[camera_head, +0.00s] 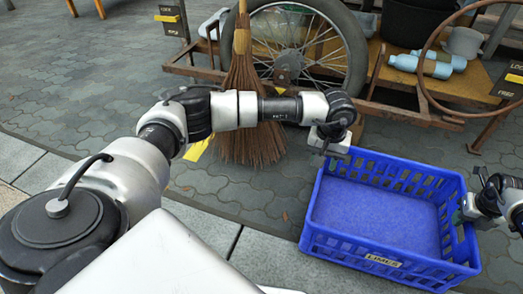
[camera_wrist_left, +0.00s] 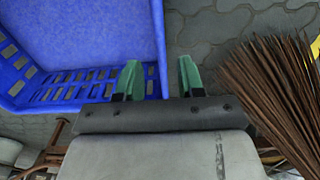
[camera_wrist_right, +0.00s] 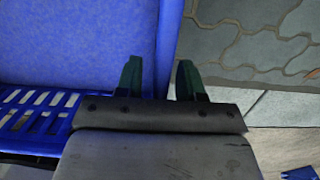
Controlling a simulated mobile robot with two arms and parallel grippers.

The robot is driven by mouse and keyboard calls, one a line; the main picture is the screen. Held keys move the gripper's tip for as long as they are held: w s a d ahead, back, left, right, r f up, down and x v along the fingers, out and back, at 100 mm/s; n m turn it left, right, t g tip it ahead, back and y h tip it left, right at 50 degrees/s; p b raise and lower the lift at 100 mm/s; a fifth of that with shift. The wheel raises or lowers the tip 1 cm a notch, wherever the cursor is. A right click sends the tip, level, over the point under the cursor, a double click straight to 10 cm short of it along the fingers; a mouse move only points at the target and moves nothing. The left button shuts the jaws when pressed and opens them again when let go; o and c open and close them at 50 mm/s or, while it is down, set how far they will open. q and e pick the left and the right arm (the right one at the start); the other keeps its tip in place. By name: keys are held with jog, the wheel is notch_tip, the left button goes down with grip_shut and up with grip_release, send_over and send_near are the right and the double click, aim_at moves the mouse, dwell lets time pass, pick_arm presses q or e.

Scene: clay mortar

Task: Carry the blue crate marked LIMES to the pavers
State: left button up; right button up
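The blue crate (camera_head: 385,262) has slatted walls, a LIMES label on its near wall and a bare inside. It appears to stand on the ground across the kerb and the grey pavers (camera_head: 245,190). My left gripper (camera_head: 328,150) is at its far left wall. In the left wrist view the green fingers (camera_wrist_left: 160,80) are apart, one on each side of the crate's wall. My right gripper (camera_head: 466,212) is at the right wall. In the right wrist view its fingers (camera_wrist_right: 161,80) are also apart, with the wall between them. Neither pair visibly pinches the wall.
A straw broom (camera_head: 252,120) stands upright behind my left arm. A wooden cart with a spoked wheel (camera_head: 350,45), pale blue bottles (camera_head: 420,66) and a dark bucket (camera_head: 415,22) is behind the crate. Open paving lies at the left.

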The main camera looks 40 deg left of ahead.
pick_arm(q)
notch_tip(320, 180, up, 2)
jog(key=shift+r, duration=0.6)
pick_arm(e)
jog(key=r, duration=0.4)
jog(key=s+r, duration=0.1)
jog(key=r, duration=0.7)
jog(key=shift+s+d, duration=0.2)
